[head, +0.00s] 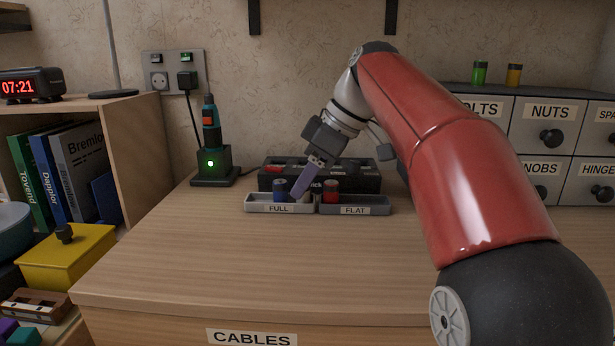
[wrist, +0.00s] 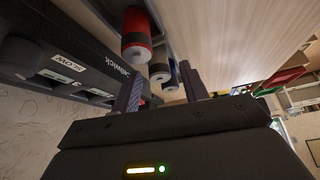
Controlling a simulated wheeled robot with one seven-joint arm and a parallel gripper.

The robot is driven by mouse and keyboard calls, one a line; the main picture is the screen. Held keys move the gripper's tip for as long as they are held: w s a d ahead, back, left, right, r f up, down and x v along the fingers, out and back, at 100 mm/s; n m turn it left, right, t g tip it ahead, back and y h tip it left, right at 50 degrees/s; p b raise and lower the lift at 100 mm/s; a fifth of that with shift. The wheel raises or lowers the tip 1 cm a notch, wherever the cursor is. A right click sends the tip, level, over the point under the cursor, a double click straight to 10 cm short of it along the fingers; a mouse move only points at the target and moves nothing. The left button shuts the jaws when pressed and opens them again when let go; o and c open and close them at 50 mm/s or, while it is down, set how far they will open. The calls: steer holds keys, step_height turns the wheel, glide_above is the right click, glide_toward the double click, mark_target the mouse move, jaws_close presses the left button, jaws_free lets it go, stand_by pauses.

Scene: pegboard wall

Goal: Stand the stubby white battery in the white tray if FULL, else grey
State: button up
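The white tray (head: 254,208), labelled FULL, and the grey tray (head: 375,210), labelled FLAT, sit side by side toward the back of the bench. A blue battery (head: 280,187) stands in the white tray and a red battery (head: 330,189) in the grey one. My gripper (head: 299,195) reaches down into the white tray, right of the blue battery. In the wrist view, a short pale-ended cylinder (wrist: 160,72) shows between the spread fingers, between the red battery (wrist: 137,35) and the blue one (wrist: 170,84). It seems to be the stubby white battery; the head view mostly hides it.
A dark charger (head: 372,183) with slots stands right behind the trays; the wrist view shows a SLOW label on it. A black dock (head: 212,172) with a green light holds a tool at left. Labelled drawers (head: 550,130) stand at right. The front bench is clear.

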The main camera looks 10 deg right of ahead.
steer(key=shift+r, duration=0.1)
steer(key=shift+d+r, duration=0.1)
steer(key=shift+r, duration=0.2)
steer(key=p+v, duration=0.3)
steer(key=v, duration=0.8)
steer(key=shift+r, duration=0.2)
steer(key=shift+s+d, duration=0.1)
steer(key=shift+s, duration=0.1)
